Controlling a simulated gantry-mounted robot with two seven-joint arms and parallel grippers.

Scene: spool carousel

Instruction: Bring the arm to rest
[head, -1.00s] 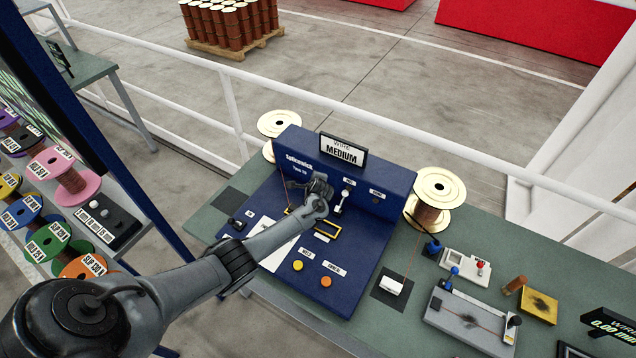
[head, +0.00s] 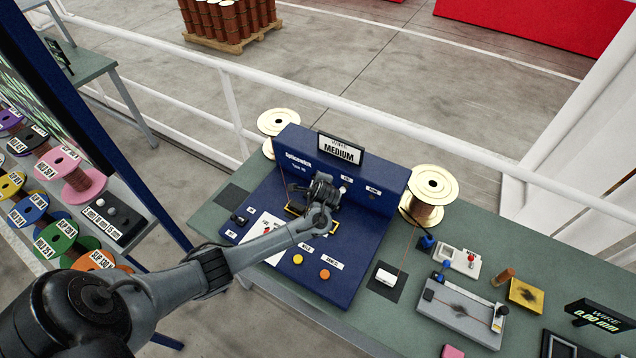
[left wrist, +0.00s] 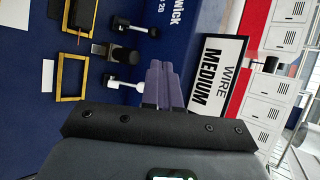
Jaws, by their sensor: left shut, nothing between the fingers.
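My left gripper (head: 324,186) is over the blue machine (head: 352,254) on the green table, close to the machine's upright back panel. Its fingers (left wrist: 164,82) are shut with nothing between them in the left wrist view. They lie in front of the panel, near small levers (left wrist: 124,52) and beside the sign reading WIRE MEDIUM (left wrist: 208,78). The sign also shows on top of the machine in the head view (head: 340,149). Part of the panel is hidden behind the gripper. My right gripper is in neither view.
Brass-coloured spools (head: 432,186) stand behind and beside the machine. A rack of coloured spools (head: 62,165) is at the left. A grey fixture (head: 462,312) and a yellow pad (head: 526,294) lie on the table at right. A white railing (head: 400,133) runs behind the table.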

